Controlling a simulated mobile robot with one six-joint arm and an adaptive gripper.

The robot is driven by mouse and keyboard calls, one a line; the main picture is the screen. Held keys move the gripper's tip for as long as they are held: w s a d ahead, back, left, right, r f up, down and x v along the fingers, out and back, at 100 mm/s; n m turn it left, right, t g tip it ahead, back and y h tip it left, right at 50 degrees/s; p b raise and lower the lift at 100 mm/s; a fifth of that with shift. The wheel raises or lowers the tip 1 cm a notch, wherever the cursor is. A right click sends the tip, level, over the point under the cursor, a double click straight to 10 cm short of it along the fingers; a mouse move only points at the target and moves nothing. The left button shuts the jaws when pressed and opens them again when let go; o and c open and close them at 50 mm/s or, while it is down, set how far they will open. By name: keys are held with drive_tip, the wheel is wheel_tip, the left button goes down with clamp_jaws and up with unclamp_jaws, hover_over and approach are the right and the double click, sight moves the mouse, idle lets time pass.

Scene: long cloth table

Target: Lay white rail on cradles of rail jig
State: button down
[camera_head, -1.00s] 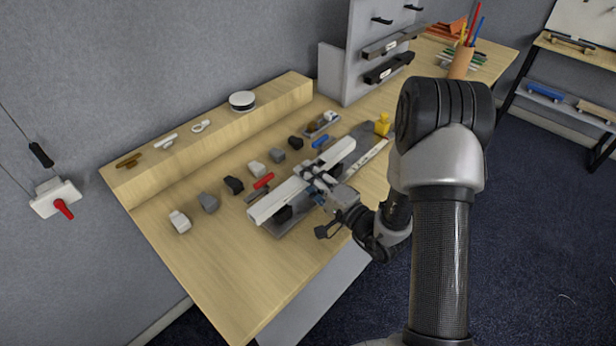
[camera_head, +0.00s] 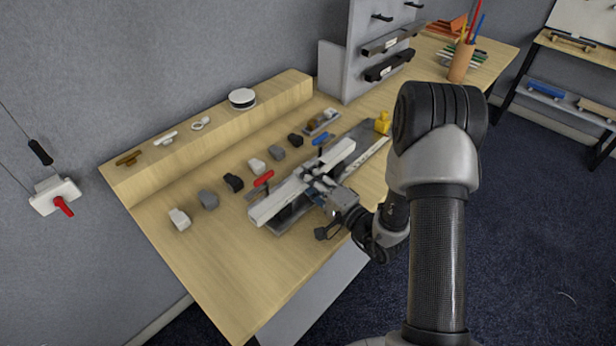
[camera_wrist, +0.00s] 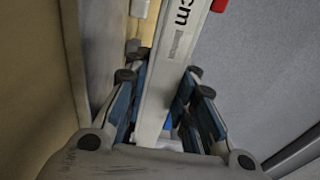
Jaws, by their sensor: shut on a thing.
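The white rail (camera_head: 270,207) lies lengthwise over the grey rail jig (camera_head: 363,130) in the head view, low and about in line with it. My gripper (camera_head: 318,181) is shut on the rail near its middle.
Several grey and black blocks (camera_head: 208,200) stand in a row on the table. A yellow piece (camera_head: 382,122) stands at the jig's far end.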

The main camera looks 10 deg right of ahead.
drive_tip(key=shift+f, duration=0.1)
drive_tip(key=c, duration=1.2)
unclamp_jaws()
drive_tip(key=shift+c, duration=0.2)
